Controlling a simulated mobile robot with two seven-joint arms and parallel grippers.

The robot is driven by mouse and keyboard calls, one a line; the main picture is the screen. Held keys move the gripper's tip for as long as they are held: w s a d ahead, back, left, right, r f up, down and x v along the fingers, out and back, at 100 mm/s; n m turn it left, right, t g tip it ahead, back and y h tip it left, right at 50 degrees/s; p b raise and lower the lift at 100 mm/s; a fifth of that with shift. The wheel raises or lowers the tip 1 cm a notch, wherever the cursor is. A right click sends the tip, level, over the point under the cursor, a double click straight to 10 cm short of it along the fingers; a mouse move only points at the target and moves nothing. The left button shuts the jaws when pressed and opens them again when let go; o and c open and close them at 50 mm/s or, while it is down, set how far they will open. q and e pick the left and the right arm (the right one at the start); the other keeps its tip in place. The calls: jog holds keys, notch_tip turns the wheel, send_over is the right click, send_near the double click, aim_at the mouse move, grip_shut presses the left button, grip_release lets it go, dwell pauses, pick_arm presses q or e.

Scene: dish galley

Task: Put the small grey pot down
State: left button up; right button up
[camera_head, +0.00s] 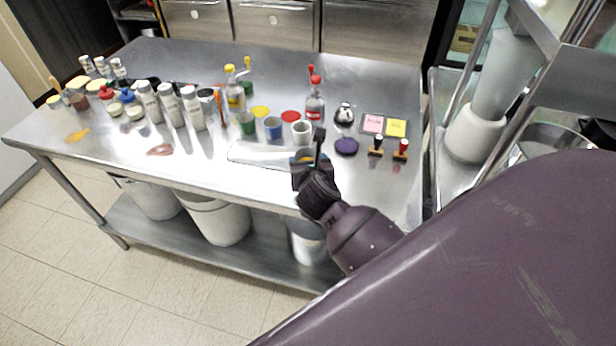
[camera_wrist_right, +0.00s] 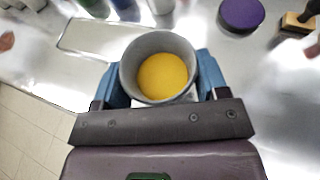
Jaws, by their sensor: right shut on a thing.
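The small grey pot (camera_wrist_right: 159,68) is round, with yellow content inside, seen from above in the right wrist view. My right gripper (camera_wrist_right: 158,82) is shut on it, one blue finger on each side. In the head view the right gripper (camera_head: 308,168) is at the table's front edge, right of the middle, and mostly hides the pot. I cannot tell whether the pot's base touches the table. My left gripper is not in view.
The steel table (camera_head: 210,180) holds a pale flat tray (camera_head: 245,154) left of the gripper. Several pots, including a white one (camera_head: 302,132), stand behind it. A purple disc (camera_head: 346,147) and two stamps (camera_head: 401,150) are to the right.

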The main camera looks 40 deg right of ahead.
jog(key=shift+f+b, duration=0.4)
jog(key=shift+f, duration=1.9)
jog(key=shift+f, duration=0.1)
jog(key=o, duration=1)
